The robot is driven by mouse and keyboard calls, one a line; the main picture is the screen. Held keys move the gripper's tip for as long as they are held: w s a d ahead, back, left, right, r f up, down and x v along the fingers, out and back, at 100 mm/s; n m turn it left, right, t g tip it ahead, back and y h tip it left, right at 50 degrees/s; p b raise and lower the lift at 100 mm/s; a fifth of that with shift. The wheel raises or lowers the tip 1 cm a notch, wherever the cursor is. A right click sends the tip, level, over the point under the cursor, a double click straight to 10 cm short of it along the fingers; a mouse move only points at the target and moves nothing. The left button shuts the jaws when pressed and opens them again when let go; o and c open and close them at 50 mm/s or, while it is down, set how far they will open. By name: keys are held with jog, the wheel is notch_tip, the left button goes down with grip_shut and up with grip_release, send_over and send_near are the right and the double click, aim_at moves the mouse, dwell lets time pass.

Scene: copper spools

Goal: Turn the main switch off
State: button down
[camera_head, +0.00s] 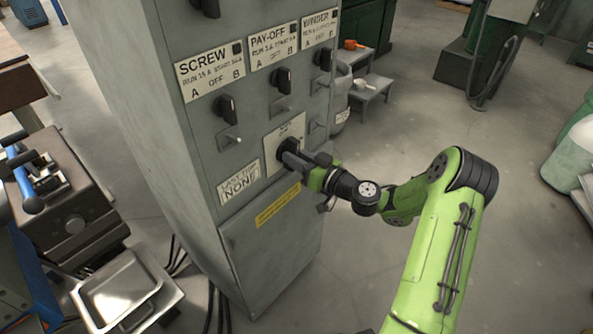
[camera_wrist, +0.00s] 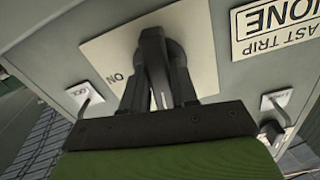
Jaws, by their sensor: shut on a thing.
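The main switch (camera_head: 286,146) is a dark round rotary knob on a pale plate (camera_head: 270,152), low on the front of the grey cabinet. My gripper (camera_head: 293,158) reaches it from the right and is shut on it. In the wrist view the dark fingers of my gripper (camera_wrist: 163,62) lie against the knob (camera_wrist: 178,52), and the plate (camera_wrist: 205,20) shows upside down with the word ON to the left of the fingers. The fingers hide much of the knob, so its exact pointing direction is hard to tell.
The grey cabinet (camera_head: 265,245) carries SCREW (camera_head: 210,70), PAY-OFF (camera_head: 274,45) and WINDER (camera_head: 319,28) labels with smaller black knobs and toggles. A LAST TRIP NONE sign (camera_head: 240,184) is left of the switch. A metal tray (camera_head: 122,290) stands front left. Floor behind my arm is open.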

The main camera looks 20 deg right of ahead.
jog(key=shift+f+n+b, duration=0.2)
jog(key=shift+n+b, duration=0.8)
jog(key=shift+b, duration=0.65)
jog(key=shift+r, duration=0.1)
jog(key=c, duration=1)
grip_release()
jog(key=shift+o, duration=0.2)
jog(key=v, duration=1.6)
